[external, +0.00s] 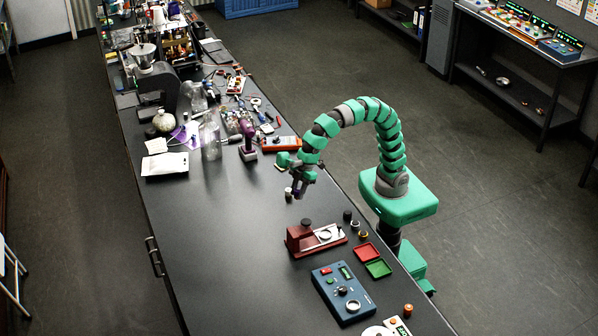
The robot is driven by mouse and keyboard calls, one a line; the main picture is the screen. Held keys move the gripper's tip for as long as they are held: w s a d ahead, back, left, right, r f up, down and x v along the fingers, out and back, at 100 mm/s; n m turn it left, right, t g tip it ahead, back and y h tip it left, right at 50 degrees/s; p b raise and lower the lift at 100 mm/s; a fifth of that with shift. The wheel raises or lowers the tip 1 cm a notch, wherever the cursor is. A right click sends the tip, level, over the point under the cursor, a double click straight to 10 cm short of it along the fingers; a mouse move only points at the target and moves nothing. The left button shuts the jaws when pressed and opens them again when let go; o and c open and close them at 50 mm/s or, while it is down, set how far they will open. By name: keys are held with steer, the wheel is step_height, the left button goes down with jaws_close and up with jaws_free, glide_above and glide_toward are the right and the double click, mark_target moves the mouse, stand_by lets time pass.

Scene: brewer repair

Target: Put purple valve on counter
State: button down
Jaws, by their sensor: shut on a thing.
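My gripper (297,186) hangs from the curved green arm, pointing down over the black counter (225,230). It is shut on a small dark purplish piece, apparently the purple valve (299,193). The piece is small and partly hidden by the fingers. I cannot tell whether it touches the counter or is held just above it. A small grey cylinder shape shows at the left side of the fingers.
A dark red fixture (300,241) stands in front of my gripper, with small knobs, a red tray (366,252), a green tray (378,269) and a blue control box (343,291) nearby. The counter's left-middle is clear.

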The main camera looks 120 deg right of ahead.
steer(key=d+m+h, duration=0.2)
steer(key=d+m, duration=0.2)
steer(key=d, duration=1.1)
step_height(320, 180, down, 11)
steer(key=shift+w+a+f, duration=0.1)
steer(key=shift+a, duration=0.05)
glide_above(248, 215)
steer(key=s, duration=0.1)
steer(key=shift+s+a+f, duration=0.1)
steer(key=shift+s+f, duration=0.1)
steer(key=shift+f, duration=0.45)
steer(key=shift+f, duration=1.8)
steer(key=shift+f, duration=0.1)
steer(key=c, duration=1.1)
jaws_free()
